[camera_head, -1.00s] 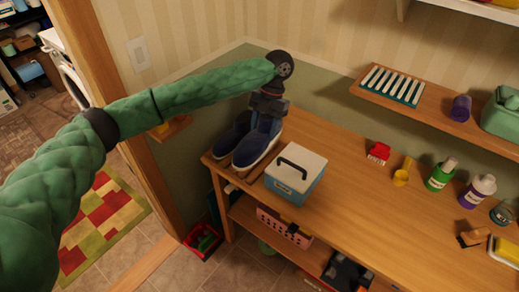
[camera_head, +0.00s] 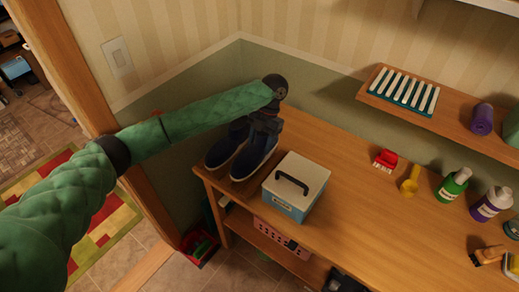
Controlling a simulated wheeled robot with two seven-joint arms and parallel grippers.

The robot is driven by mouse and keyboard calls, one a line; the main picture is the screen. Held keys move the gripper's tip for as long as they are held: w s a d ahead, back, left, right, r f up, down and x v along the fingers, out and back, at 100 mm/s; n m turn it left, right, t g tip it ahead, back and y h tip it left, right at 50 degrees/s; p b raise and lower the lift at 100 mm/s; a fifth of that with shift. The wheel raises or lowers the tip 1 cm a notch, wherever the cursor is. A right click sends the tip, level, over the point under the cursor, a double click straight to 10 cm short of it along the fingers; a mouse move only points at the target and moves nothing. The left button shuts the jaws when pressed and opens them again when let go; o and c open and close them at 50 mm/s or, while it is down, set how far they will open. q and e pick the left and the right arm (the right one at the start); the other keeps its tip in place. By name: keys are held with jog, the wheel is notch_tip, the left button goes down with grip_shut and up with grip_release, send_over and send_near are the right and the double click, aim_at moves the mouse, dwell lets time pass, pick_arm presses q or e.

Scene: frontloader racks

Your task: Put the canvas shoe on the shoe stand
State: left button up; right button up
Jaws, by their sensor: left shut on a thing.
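Two dark blue canvas shoes with pale soles stand side by side at the left end of the wooden workbench. My left gripper (camera_head: 264,122) is shut on the upper heel end of the right-hand canvas shoe (camera_head: 255,157), whose toe points toward the front left. The other canvas shoe (camera_head: 226,149) is just left of it, partly hidden behind it. The shoe stand cannot be made out clearly under the shoes, so I cannot tell whether the held shoe touches it. My right gripper is not in view.
A blue box with a white lid and black handle (camera_head: 297,183) stands close to the right of the held shoe. The workbench (camera_head: 350,178) is clear behind and right of it. A red brush (camera_head: 385,160), yellow scoop (camera_head: 410,184) and bottles stand farther right. A wall shelf (camera_head: 440,118) hangs above.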

aim_at(260, 151)
pick_arm(q)
jog(key=shift+w+f, duration=0.1)
jog(key=shift+f, duration=0.15)
jog(key=shift+f+p, duration=0.7)
jog(key=shift+f, duration=1.25)
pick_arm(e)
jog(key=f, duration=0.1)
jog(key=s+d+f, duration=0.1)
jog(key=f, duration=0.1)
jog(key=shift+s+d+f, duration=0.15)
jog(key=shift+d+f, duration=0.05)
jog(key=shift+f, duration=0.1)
pick_arm(q)
jog(key=o, duration=1.2)
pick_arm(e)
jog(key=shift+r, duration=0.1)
